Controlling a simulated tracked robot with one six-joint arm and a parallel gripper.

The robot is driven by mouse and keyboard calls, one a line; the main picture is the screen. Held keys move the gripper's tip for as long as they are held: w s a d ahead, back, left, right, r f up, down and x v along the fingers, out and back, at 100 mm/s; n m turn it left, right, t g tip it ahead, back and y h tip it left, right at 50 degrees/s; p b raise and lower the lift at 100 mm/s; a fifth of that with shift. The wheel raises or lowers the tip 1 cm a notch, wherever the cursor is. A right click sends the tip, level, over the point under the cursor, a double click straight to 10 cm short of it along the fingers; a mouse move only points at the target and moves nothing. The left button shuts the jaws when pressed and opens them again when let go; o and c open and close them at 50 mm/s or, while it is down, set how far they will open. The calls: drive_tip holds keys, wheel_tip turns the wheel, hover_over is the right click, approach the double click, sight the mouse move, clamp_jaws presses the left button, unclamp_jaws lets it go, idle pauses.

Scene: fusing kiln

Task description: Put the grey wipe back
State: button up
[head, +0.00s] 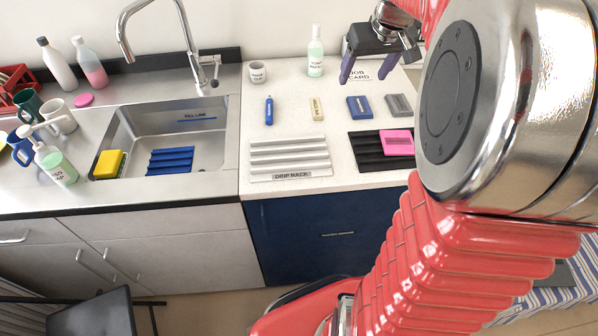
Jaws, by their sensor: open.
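A small grey folded piece (398,105), which looks like the grey wipe, lies flat on the white counter, right of a blue folded piece (359,107). My gripper (379,70) is in the air over the back of the counter, with its two purple fingers spread and nothing between them. In the picture it is above and slightly left of the grey piece, apart from it. A black ribbed tray (366,151) lies in front, with a pink piece (397,142) on its right part. My arm covers the tray's right end.
A beige block (317,109) and a blue bottle-like piece (268,110) lie left of the blue piece. A white drip rack (290,157), a cup (258,72) and a green-filled bottle (316,52) stand on the counter. The sink (215,155) is left.

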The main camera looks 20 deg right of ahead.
drive_tip(key=s+a+r+n, duration=0.1)
drive_tip(key=s+a, duration=0.3)
drive_tip(key=a, duration=0.4)
drive_tip(key=s+a, duration=0.4)
drive_tip(key=a, duration=0.4)
drive_tip(key=s+a+f+n+t+y, duration=0.1)
drive_tip(key=s+a+f, duration=0.3)
drive_tip(key=s+a, duration=0.5)
drive_tip(key=shift+s+a, duration=0.2)
drive_tip(key=shift+s, duration=1)
